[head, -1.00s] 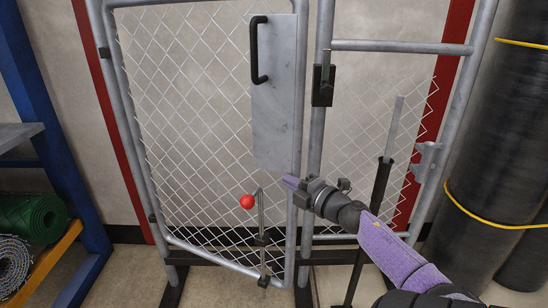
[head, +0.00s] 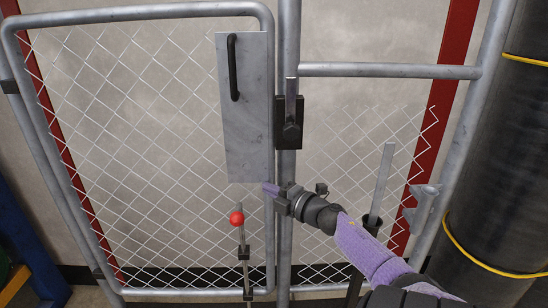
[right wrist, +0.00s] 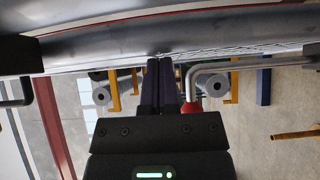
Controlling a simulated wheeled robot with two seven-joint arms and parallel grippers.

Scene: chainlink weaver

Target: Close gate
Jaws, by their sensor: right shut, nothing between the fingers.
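The chain-link gate (head: 150,150) fills the left of the head view, its frame looking roughly in line with the post (head: 288,220), with a narrow gap between them. It carries a grey metal plate (head: 245,130) with a black handle (head: 233,67). A latch (head: 290,120) sits on the post. A drop rod with a red ball (head: 237,218) stands at the gate's lower right; the ball also shows in the right wrist view (right wrist: 190,107). My right gripper (head: 270,188) is shut and empty, its tips at the gate's right upright; contact is unclear. My left gripper is out of view.
A fixed mesh panel (head: 345,150) stands right of the post, with an upright bar (head: 384,180) in front of it. A dark roll with yellow ties (head: 505,150) stands at the far right. A blue rack (head: 25,245) is at the lower left.

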